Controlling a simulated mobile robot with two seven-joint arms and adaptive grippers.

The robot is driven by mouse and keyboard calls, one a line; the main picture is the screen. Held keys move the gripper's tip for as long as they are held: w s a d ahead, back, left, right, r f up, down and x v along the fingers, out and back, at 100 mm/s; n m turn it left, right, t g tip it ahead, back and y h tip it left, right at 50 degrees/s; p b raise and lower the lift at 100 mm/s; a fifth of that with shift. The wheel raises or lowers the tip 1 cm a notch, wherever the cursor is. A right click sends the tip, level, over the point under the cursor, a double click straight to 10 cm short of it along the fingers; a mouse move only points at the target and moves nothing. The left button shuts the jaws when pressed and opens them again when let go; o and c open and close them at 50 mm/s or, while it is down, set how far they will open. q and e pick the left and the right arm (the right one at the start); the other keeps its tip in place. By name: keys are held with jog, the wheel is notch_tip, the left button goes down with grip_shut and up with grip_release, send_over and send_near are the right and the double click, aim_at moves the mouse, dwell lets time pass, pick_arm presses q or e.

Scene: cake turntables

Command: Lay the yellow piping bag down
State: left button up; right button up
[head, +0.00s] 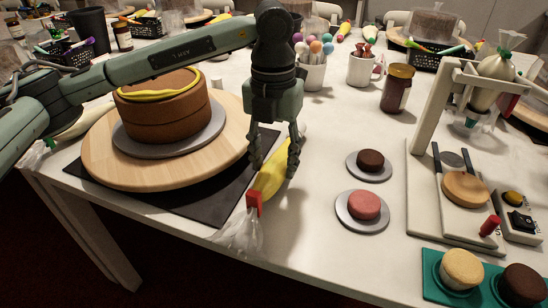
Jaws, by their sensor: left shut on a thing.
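The yellow piping bag (270,181) is low at the table's front, just right of the cake turntable. Its red clip (254,202) and clear loose end (240,235) point toward the table's front edge. My left gripper (274,162) comes down from above and is shut on the yellow piping bag, with its fingers on either side. I cannot tell whether the bag touches the table. A brown cake (165,115) with a yellow ring on top stands on a grey board on the wooden turntable (100,160). My right gripper is not in view.
A dark mat (205,212) lies under the turntable. Two small cakes on grey discs, a brown one (370,160) and a pink one (364,205), stand to the right. A white frame stand (433,110) is farther right. Cups and a brown jar (396,88) stand behind.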

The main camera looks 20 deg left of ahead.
pick_arm(q)
jog(key=shift+f, duration=0.15)
jog(key=o, duration=0.8)
notch_tip(320, 180, up, 12)
jog(key=shift+r, duration=0.1)
